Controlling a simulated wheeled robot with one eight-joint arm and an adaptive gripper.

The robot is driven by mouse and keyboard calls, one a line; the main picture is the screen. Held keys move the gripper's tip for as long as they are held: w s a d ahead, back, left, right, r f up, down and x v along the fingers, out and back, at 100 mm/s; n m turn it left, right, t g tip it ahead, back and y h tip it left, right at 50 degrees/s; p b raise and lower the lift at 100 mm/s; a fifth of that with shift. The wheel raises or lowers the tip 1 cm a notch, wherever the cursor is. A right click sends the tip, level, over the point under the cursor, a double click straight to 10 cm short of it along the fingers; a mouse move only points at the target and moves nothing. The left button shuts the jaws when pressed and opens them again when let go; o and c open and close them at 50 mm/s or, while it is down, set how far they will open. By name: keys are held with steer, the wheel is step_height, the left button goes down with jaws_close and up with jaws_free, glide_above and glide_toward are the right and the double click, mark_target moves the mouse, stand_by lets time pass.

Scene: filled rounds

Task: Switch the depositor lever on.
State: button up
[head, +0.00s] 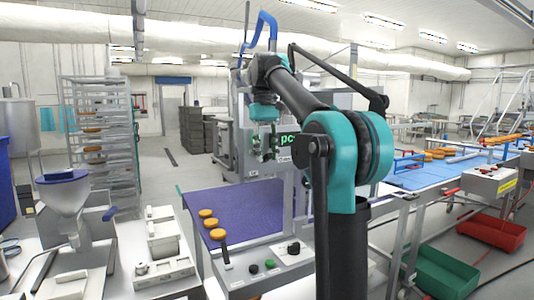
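The hopper machine (66,200), a metal funnel with a blue rim on a pale base, stands at the left and looks like the depositor. A grey control box (268,268) at the lower middle carries a black knob, a green button and an upright black lever (226,256). I cannot tell which of these is the depositor lever, or its setting. My arm rises at the centre and reaches back. My gripper (267,143) hangs small and dark before the grey machine, far behind the control box; its fingers are unclear.
A purple belt (245,215) carries several orange-topped rounds along its left edge. A white fixture (164,245) stands beside the hopper machine. A blue conveyor (430,174) runs at the right, with a green crate (440,272) and a red crate (492,231) below. A rack stands behind.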

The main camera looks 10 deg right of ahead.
mark_target(265, 128)
steer(key=shift+w+a+r, duration=0.1)
steer(key=shift+w+r, duration=0.1)
steer(key=shift+r, duration=1.05)
steer(key=shift+w+a+r, duration=0.1)
steer(key=shift+w+r, duration=0.05)
steer(key=shift+r, duration=1.05)
steer(key=shift+w+r, duration=0.2)
steer(key=shift+r, duration=1.05)
